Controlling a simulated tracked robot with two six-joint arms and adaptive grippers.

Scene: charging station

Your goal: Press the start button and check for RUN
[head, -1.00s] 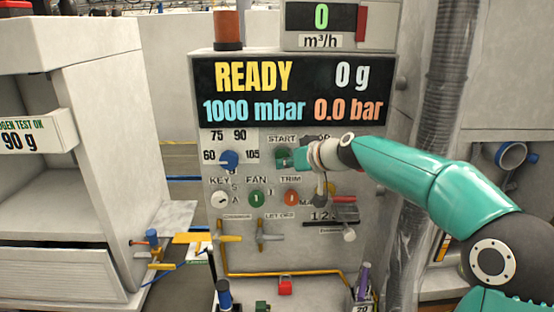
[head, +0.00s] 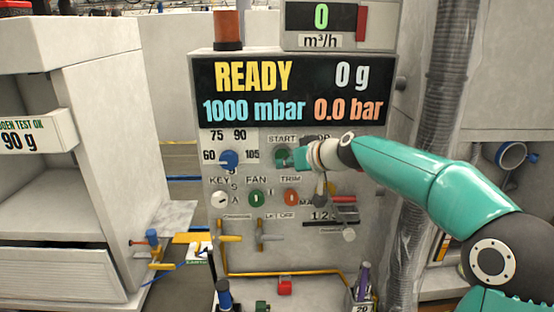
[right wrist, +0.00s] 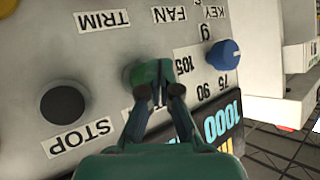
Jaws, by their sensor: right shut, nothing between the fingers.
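The green start button (head: 283,158) sits under the START label on the grey panel, partly hidden behind my right gripper (head: 296,159). In the right wrist view, which is upside down, my right gripper (right wrist: 162,95) is shut and empty, its fingertips at the green start button (right wrist: 138,75). I cannot tell whether they press it. The display (head: 292,92) reads READY, 0 g, 1000 mbar and 0.0 bar. My left gripper is not in view.
The dark stop button (right wrist: 65,104) lies beside the start button. A blue dial (head: 229,160), a green FAN switch (head: 256,198) and an orange TRIM knob (head: 291,197) are close by. A ribbed hose (head: 445,85) runs down at the right.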

